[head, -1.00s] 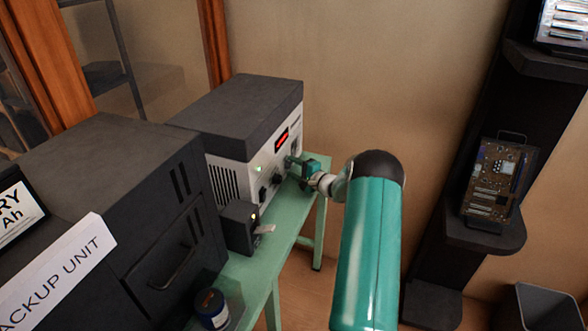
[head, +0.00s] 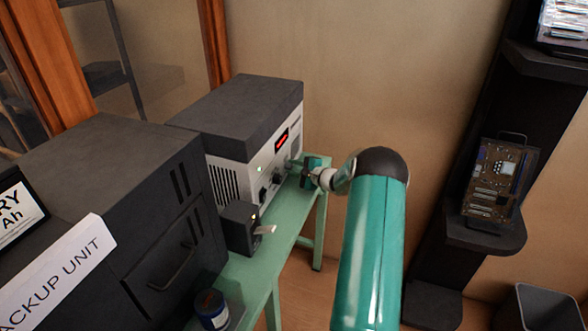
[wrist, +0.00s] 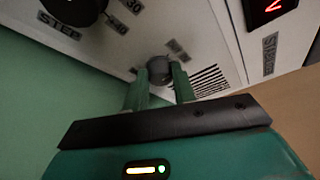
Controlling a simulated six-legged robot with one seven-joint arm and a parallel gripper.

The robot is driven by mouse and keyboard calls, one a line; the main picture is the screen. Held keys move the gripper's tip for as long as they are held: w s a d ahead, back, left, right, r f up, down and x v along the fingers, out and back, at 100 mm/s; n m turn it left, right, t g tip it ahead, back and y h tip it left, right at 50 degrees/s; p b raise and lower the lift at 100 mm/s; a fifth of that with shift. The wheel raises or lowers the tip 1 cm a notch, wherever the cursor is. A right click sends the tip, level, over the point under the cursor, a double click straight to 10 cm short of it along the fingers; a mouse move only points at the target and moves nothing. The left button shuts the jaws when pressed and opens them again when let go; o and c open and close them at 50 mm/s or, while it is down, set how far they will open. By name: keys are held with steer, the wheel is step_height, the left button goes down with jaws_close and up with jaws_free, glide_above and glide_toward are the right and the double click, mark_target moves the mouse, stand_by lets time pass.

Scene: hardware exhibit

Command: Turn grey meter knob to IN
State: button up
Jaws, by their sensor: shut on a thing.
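The grey knob (wrist: 159,70) is on the white front panel of the dark-topped meter (head: 246,159). In the wrist view, the two green fingers of my gripper (wrist: 160,84) sit on either side of the knob and are shut on it. Small labels flank the knob, but I cannot read them or tell which one it points to. In the head view, my gripper (head: 305,171) is at the right end of the meter's front, and I cannot make out the grey knob there.
A larger black knob (wrist: 75,8) marked STEP and a red display (wrist: 266,8) share the panel. A small dark box (head: 238,228) stands before the meter on the green table (head: 285,235). A dark backup unit (head: 110,190) is at left, black shelving (head: 440,240) at right.

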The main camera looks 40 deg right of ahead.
steer(key=shift+d+r+m+g+y, duration=0.1)
steer(key=shift+m+g+y, duration=0.25)
steer(key=shift+m, duration=0.5)
steer(key=shift+d+r+m+g+y, duration=0.15)
steer(key=shift+m+g, duration=0.4)
steer(key=shift+m, duration=0.3)
steer(key=shift+a, duration=0.1)
steer(key=o, duration=1)
steer(key=v, duration=1.3)
steer(key=shift+s+r, duration=0.1)
steer(key=shift+s, duration=0.2)
steer(key=shift+s, duration=0.1)
